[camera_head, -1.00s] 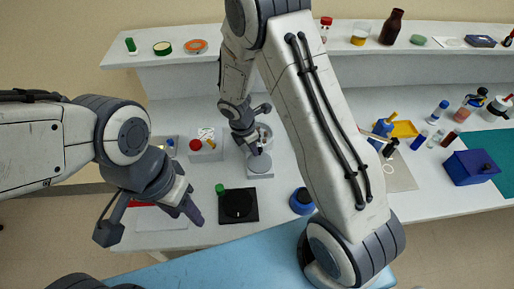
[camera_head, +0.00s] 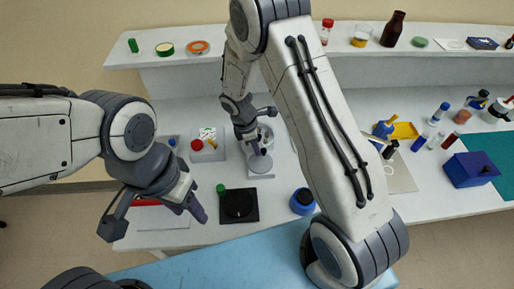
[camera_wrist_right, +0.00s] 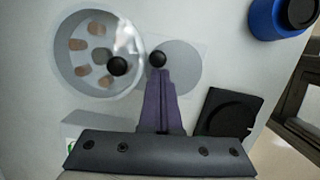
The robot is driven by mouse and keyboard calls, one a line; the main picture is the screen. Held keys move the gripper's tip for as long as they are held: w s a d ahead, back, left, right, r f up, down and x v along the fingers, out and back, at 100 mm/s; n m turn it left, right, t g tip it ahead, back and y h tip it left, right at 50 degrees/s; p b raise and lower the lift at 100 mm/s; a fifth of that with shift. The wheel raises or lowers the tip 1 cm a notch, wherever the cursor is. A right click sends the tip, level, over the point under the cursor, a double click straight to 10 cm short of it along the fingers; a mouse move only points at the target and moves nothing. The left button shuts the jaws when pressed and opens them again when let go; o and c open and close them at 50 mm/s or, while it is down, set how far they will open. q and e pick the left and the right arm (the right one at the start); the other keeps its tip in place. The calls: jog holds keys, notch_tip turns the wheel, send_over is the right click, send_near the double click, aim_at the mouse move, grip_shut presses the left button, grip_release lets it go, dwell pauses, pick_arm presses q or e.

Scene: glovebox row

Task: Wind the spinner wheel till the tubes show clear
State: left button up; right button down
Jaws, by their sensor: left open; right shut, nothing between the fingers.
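The spinner stands under my right gripper, with a pale round bowl (camera_wrist_right: 68,60) holding several tan-brown tubes (camera_wrist_right: 78,44) around a hub, and a black knob (camera_wrist_right: 117,66) inside. Beside it is a flat grey disc (camera_wrist_right: 185,68), with another black knob (camera_wrist_right: 157,58) at its left edge. The disc also shows in the head view (camera_head: 261,163). My right gripper (camera_wrist_right: 160,76) is shut with nothing between its fingers, its tips right at the disc's knob; I cannot tell whether they touch. My left gripper (camera_head: 156,217) is open and empty over the bench's front left.
A black square device (camera_head: 239,206) with a green-capped item (camera_head: 221,189) stands in front of the spinner. A blue round container (camera_head: 302,201) is to its right. A white box with a red knob (camera_head: 197,145) is to its left. My right forearm crosses the bench.

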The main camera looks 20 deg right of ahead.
aim_at(267, 162)
jog(key=shift+d+m+g, duration=0.25)
jog(key=shift+m, duration=0.85)
jog(key=shift+d+m+g, duration=0.25)
jog(key=shift+m, duration=0.85)
jog(key=shift+d+m, duration=0.1)
jog(key=shift+m, duration=0.4)
jog(key=shift+s+d+m+g+y, duration=0.1)
jog(key=shift+d+m+g+y, duration=0.1)
jog(key=shift+m, duration=0.55)
jog(key=shift+d+m+g+y, duration=0.1)
jog(key=shift+m+g+y, duration=0.1)
jog(key=shift+m, duration=0.6)
jog(key=shift+s+d+m+g+y, duration=0.1)
jog(key=shift+d+m+y, duration=0.1)
jog(key=shift+m, duration=0.55)
jog(key=shift+s+d+m+y, duration=0.15)
jog(key=shift+m+y, duration=0.1)
jog(key=shift+m, duration=0.95)
jog(key=shift+s+d+m+y, duration=0.15)
jog(key=shift+m+y, duration=0.1)
jog(key=shift+m, duration=0.95)
jog(key=shift+s+m+y+b, duration=0.25)
jog(key=shift+m+y+b, duration=0.05)
jog(key=shift+m, duration=1)
jog(key=shift+s+d, duration=0.1)
jog(key=shift+s, duration=0.1)
